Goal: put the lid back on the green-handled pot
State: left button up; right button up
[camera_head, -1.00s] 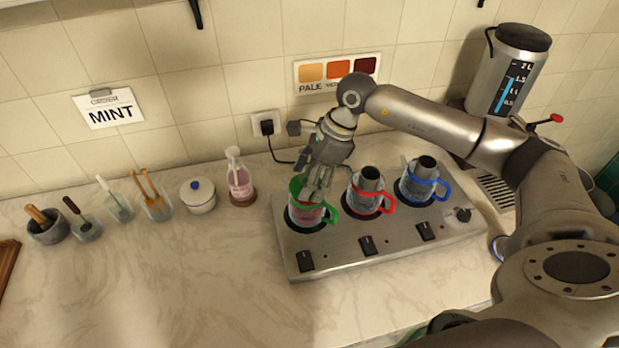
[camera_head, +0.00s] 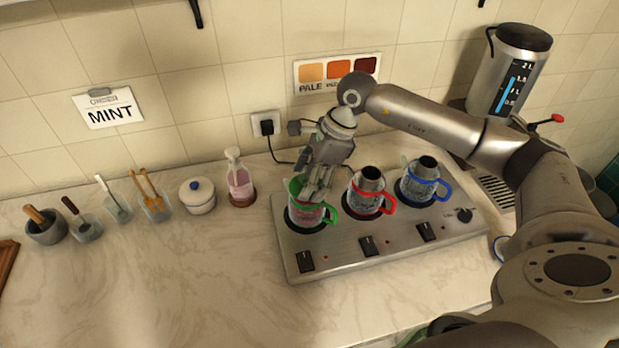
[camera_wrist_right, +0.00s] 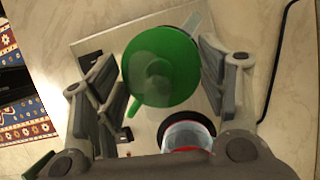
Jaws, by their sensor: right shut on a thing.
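The green-handled pot (camera_head: 306,215) stands on the leftmost burner of the hot plate, its green handle (camera_head: 332,214) toward the right. My right gripper (camera_head: 316,190) points down over its top. In the right wrist view, a round green lid (camera_wrist_right: 160,70) with a pale knob-like middle lies between the fingers of my right gripper (camera_wrist_right: 160,85). The gripper is shut on the lid. The lid covers most of the pot there; I cannot tell whether it touches the rim. The fingers hide part of the pot's top in the head view. My left gripper is not in view.
A red-handled pot (camera_head: 366,196) stands close on the right, then a blue-handled pot (camera_head: 420,182), on the same hot plate (camera_head: 395,247). A pink bottle (camera_head: 238,182) and a white lidded jar (camera_head: 198,197) stand left. The front counter is clear.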

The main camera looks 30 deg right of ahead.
jog(key=o, duration=0.9)
jog(key=shift+o, duration=1)
jog(key=shift+r+p, duration=1.75)
jog(key=shift+r, duration=1.75)
jog(key=shift+c, duration=0.4)
grip_shut()
